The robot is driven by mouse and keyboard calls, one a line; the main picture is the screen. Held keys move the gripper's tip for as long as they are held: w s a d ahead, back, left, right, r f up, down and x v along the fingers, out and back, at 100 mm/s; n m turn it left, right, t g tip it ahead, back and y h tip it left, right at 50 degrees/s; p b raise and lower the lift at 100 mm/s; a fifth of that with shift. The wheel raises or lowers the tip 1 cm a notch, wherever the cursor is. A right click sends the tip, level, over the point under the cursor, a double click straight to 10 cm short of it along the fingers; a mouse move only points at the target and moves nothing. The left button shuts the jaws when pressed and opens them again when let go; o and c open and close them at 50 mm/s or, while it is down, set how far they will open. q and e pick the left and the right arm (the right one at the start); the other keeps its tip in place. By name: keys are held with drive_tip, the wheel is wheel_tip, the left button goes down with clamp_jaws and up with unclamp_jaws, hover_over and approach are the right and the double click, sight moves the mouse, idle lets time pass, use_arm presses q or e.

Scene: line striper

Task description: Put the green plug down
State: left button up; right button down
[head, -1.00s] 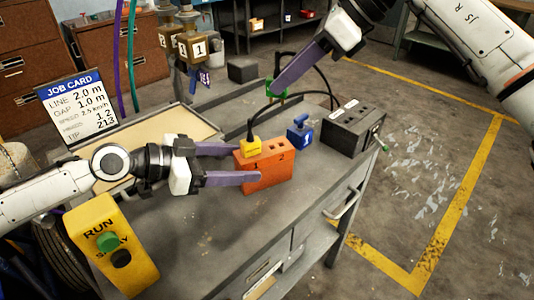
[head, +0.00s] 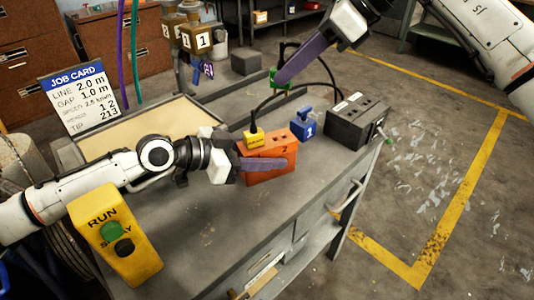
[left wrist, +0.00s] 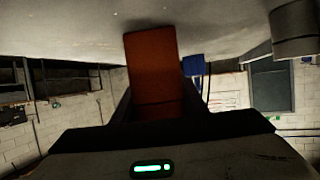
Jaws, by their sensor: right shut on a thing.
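The green plug (head: 273,78) is in the tips of my right gripper (head: 279,80), held in the air above the back of the bench. My right gripper is shut on it, and a black cable runs near it. My left gripper (head: 262,160) straddles the orange socket block (head: 286,154), one purple finger in front of it and the other hidden behind. In the left wrist view the orange block (left wrist: 152,70) stands between the two dark fingers; I cannot tell whether they touch it. A yellow plug (head: 253,138) sits in the block's left socket.
A blue block (head: 303,128) and a dark socket box (head: 356,122) stand right of the orange block. A yellow run/spray switch box (head: 115,240) is at front left, a job card (head: 78,97) behind it. The bench front (head: 220,230) is bare.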

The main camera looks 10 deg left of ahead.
use_arm(q)
drive_tip(key=c, duration=0.6)
drive_tip(key=shift+o, duration=0.2)
use_arm(e)
drive_tip(key=shift+w+d, duration=0.15)
drive_tip(key=shift+w, duration=0.2)
drive_tip(key=w+d+f+m+t+h, duration=0.2)
drive_tip(key=w+d+m+t+h, duration=0.45)
drive_tip(key=w+d+m, duration=1.05)
drive_tip(key=w+f, duration=0.1)
drive_tip(key=f, duration=0.2)
drive_tip(key=w+d+f+n, duration=0.1)
drive_tip(key=f, duration=0.2)
drive_tip(key=w+f+n+t, duration=0.1)
drive_tip(key=f, duration=0.2)
drive_tip(key=shift+d+f, duration=0.3)
drive_tip(key=shift+d, duration=0.05)
